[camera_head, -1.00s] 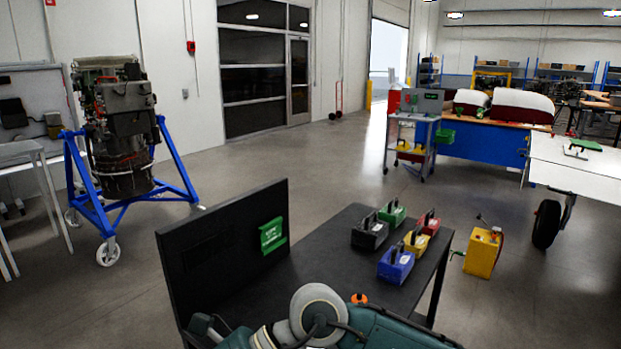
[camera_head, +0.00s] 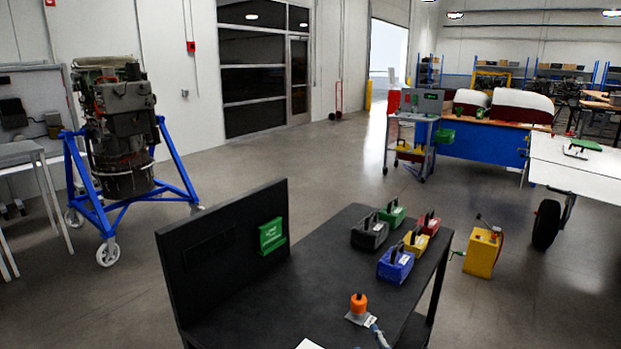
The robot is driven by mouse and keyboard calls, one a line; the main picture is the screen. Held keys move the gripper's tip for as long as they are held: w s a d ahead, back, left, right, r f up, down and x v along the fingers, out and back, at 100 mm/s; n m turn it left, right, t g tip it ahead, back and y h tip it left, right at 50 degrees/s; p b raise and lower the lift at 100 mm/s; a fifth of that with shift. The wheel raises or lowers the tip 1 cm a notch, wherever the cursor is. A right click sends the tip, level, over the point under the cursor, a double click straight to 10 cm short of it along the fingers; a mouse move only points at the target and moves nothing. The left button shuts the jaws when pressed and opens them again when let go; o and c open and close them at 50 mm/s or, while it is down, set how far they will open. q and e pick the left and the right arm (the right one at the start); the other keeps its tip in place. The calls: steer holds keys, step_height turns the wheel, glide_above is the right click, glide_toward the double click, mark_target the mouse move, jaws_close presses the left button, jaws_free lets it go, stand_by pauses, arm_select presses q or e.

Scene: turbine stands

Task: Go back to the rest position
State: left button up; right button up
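Neither of my grippers shows in the head view, and no arm link crosses the picture. The black workbench (camera_head: 300,293) stands in front of me with its upright back panel (camera_head: 215,262) on the left. An orange-topped grey item (camera_head: 358,308) with a bluish cable stands near the bench's front edge. A green box (camera_head: 272,235) is at the right part of the panel. Black (camera_head: 369,234), green (camera_head: 392,214), blue (camera_head: 396,266), yellow (camera_head: 416,242) and red (camera_head: 428,224) handled boxes stand in a cluster on the bench.
A yellow box (camera_head: 482,252) stands on the floor right of the bench. A turbine engine (camera_head: 125,130) sits in a blue wheeled stand (camera_head: 184,180) at the left. A tool cart (camera_head: 412,140) stands farther back. The floor (camera_head: 290,150) between is open.

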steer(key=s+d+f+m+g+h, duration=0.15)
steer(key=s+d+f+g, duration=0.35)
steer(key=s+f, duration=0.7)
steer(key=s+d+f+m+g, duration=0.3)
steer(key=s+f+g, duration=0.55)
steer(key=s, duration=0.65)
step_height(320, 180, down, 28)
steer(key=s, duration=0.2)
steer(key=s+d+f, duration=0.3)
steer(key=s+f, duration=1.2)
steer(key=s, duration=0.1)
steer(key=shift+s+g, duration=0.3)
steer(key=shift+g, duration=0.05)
